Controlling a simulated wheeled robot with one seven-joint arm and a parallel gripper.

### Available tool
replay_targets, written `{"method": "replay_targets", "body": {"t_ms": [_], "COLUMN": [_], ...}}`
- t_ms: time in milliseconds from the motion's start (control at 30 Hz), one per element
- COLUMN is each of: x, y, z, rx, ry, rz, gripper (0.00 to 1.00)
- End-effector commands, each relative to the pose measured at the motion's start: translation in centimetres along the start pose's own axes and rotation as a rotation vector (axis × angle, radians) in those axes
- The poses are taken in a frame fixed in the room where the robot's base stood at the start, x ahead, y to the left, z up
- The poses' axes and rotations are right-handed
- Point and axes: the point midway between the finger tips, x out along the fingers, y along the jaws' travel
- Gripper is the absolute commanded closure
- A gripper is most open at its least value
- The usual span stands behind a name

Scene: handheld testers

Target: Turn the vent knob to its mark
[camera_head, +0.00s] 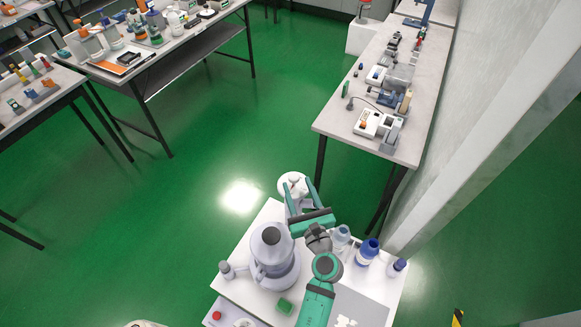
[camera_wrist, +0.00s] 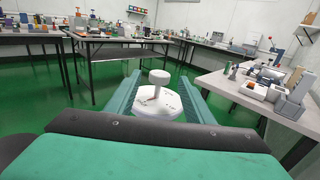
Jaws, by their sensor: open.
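A white round part with a knob (camera_wrist: 159,77) standing up from its disc (camera_wrist: 158,106) shows between my fingers in the wrist view. Small dark and reddish marks are on the disc. I take this to be the vent knob, though I cannot read a pointer or mark. My gripper (camera_wrist: 159,86) is open, one green finger on each side of the knob, with no clear contact. In the head view my gripper (camera_head: 297,184) reaches past the white table's far edge, and the white round part (camera_head: 293,178) shows at its fingertips; its support is hidden.
The white table (camera_head: 240,288) holds a grey jug (camera_head: 272,262), a green block (camera_head: 284,306), a blue-capped bottle (camera_head: 367,252) and other bottles. A bench with instruments (camera_head: 343,123) stands at the right beside a wall. Green floor (camera_head: 200,200) is open to the left.

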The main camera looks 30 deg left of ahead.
Motion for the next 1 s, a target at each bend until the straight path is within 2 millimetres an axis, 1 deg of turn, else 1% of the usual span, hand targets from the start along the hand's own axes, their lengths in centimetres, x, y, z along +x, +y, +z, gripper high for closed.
{"method": "replay_targets", "body": {"t_ms": [100,300,500,700,933,967,1000], "x": [2.2,5.6,8.0,8.7,8.7,8.7,8.7], "y": [0.0,0.0,0.1,0.0,0.0,0.0,0.0], "z": [0.1,0.1,0.0,0.0,0.0,0.0,0.0], "rx": [0.000,0.002,0.003,0.004,0.004,0.004,0.004], "ry": [-0.002,-0.002,-0.001,-0.001,-0.001,-0.001,-0.001], "rz": [0.002,0.001,0.001,0.000,0.000,0.000,0.000], "gripper": [0.52,0.52,0.52,0.52,0.52,0.59,0.69]}}
